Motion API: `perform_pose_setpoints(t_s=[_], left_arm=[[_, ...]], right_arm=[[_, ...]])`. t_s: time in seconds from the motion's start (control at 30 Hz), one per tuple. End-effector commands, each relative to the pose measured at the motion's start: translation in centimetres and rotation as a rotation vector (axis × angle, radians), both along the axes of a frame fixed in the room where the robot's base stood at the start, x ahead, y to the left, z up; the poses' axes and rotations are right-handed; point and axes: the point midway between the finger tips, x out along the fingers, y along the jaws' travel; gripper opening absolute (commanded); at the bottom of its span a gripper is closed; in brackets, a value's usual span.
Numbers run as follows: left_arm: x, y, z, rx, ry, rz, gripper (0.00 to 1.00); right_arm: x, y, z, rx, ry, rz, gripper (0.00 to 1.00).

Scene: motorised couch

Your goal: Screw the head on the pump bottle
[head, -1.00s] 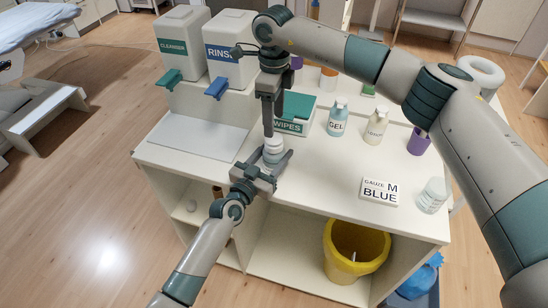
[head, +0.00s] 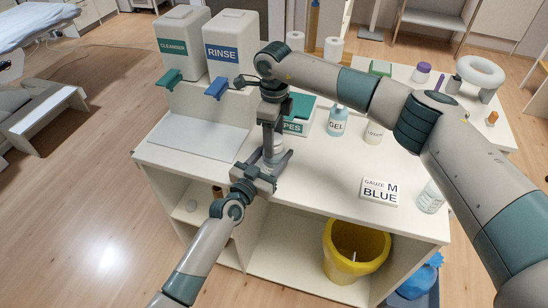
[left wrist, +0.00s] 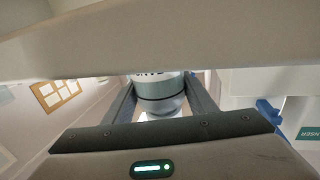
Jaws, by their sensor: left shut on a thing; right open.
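My left gripper (head: 264,174) is shut on the pump bottle (head: 278,146) near the front edge of the counter, and the bottle stands upright. In the left wrist view the bottle (left wrist: 158,92), pale with a dark band, sits between the two fingers. My right gripper (head: 271,140) points straight down from above, open, with its fingers at the upper part of the bottle. These fingers hide most of the bottle's top, so I cannot tell how the pump head sits on it.
The WIPES box (head: 303,106) stands just behind. The GEL bottle (head: 337,121), another bottle (head: 374,133), the gauze box (head: 380,191) and a clear bottle (head: 430,198) stand to the right. RINSE (head: 231,50) and CLEANSER (head: 181,45) dispensers are behind left. A yellow bin (head: 354,249) is below.

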Motion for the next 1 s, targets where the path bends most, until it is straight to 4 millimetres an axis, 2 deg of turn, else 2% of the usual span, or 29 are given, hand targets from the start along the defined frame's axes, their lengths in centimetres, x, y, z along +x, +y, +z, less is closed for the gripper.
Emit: perform_pose_setpoints(t_s=[0.27,0.3,0.47,0.5,0.83,0.87,0.93,1.0], left_arm=[[0.01,0.01,0.00,0.000,0.000,0.000,0.00],[0.01,0.01,0.00,0.000,0.000,0.000,0.00],[0.01,0.01,0.00,0.000,0.000,0.000,0.00],[0.01,0.01,0.00,0.000,0.000,0.000,0.00],[0.01,0.01,-0.01,0.000,0.000,0.000,0.00],[0.01,0.01,-0.01,0.000,0.000,0.000,0.00],[0.01,0.01,-0.01,0.000,0.000,0.000,0.00],[0.01,0.01,-0.01,0.000,0.000,0.000,0.00]], right_arm=[[-0.01,-0.01,-0.19,0.000,0.000,0.000,0.57],[-0.01,-0.01,-0.18,0.000,0.000,0.000,0.55],[-0.01,-0.02,-0.17,0.000,0.000,0.000,0.16],[-0.01,-0.02,-0.16,0.000,0.000,0.000,0.14],[-0.01,-0.03,-0.15,0.000,0.001,-0.009,0.14],[-0.01,-0.03,-0.15,0.000,0.001,-0.009,0.43],[-0.01,-0.03,-0.15,0.000,0.001,-0.009,0.60],[0.00,-0.03,-0.15,0.000,0.000,-0.009,0.63]])
